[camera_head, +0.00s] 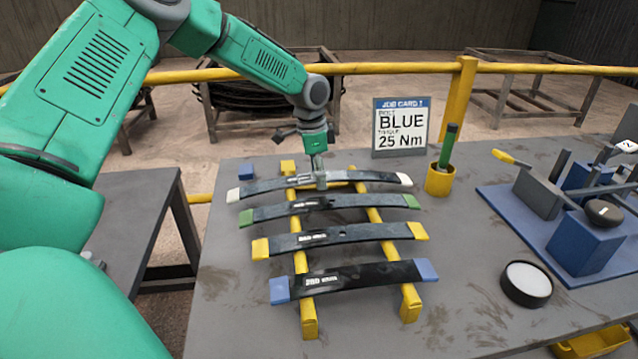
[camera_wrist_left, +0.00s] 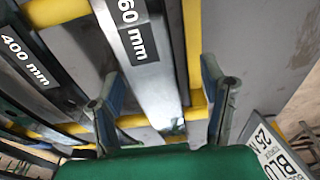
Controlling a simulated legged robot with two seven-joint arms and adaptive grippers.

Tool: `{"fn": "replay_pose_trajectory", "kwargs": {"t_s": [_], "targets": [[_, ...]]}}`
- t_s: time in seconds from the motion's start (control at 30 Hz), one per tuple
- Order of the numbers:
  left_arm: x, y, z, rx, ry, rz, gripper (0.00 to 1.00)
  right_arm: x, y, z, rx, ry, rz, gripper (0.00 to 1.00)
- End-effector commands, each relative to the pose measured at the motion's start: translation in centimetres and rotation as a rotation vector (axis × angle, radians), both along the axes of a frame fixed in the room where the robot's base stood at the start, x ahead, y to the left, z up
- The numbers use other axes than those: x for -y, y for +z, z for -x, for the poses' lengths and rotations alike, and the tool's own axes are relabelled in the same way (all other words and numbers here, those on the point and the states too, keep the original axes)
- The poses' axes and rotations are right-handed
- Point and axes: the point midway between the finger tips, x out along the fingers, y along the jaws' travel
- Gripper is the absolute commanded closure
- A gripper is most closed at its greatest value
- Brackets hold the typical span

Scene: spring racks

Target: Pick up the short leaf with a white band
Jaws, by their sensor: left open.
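The short leaf with white bands (camera_head: 270,185) is a dark, slightly bowed strip. It lies farthest back across the yellow rack rails (camera_head: 309,318) in the head view, with white at both ends. My left gripper (camera_head: 320,182) is over its middle, pointing down. In the left wrist view the leaf (camera_wrist_left: 150,75), with print ending in "60 mm", passes between the two spread fingers of my left gripper (camera_wrist_left: 162,85). The fingers stand apart from its sides. The white ends are not clear in that view. My right gripper is not seen.
Leaves with green (camera_head: 335,203), yellow (camera_head: 340,236) and blue (camera_head: 360,277) ends lie nearer on the rack. A job card (camera_head: 401,127) and a yellow cup (camera_head: 439,181) stand behind right. A blue fixture (camera_head: 580,245) and a round black pot (camera_head: 526,284) are at the right.

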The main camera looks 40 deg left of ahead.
Motion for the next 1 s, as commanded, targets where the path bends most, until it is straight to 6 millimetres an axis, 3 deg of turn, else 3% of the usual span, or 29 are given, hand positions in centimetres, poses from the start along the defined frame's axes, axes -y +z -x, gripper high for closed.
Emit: {"fn": "replay_pose_trajectory", "kwargs": {"t_s": [0.1, 0.37, 0.53, 0.87, 1.0], "targets": [[0.3, -1.0, -0.1, 0.002, -0.001, -0.004, 0.34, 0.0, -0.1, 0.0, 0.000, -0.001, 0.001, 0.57], [-0.2, -1.5, -0.1, 0.002, 0.000, 0.002, 0.34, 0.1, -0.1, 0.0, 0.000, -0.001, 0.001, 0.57], [-0.4, -1.6, -0.1, 0.001, 0.000, 0.003, 0.94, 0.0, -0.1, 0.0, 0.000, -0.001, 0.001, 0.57], [-0.2, -1.3, -0.2, 0.002, -0.001, -0.001, 0.96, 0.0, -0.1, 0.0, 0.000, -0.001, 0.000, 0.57], [-0.1, 0.1, -0.3, 0.003, -0.002, 0.000, 0.96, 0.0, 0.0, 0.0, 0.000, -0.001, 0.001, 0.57]]}}
